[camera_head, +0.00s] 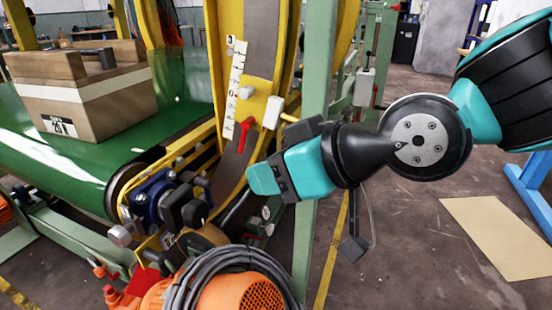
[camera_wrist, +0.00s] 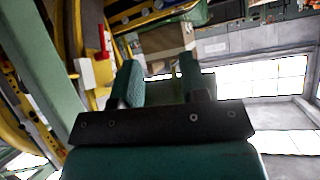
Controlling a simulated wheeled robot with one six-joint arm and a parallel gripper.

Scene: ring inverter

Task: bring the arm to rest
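My gripper (camera_head: 266,178) is held out from the right in the head view, beside the yellow ring frame and in front of a green post. It points left toward the machine. In the wrist view its two teal fingers (camera_wrist: 160,82) stand apart, with nothing visibly held between them. My arm is raised and bent, with its dark wrist joint to the right of the gripper. No contact with the machine is clear, though the gripper looks close to the frame.
A red lever (camera_head: 244,133) and white scale (camera_head: 235,88) are on the yellow frame (camera_head: 262,92). A cardboard box (camera_head: 95,112) sits on the green conveyor (camera_head: 165,105). An orange motor (camera_head: 240,292) with coiled grey cable is below. Open floor (camera_head: 415,235) lies right.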

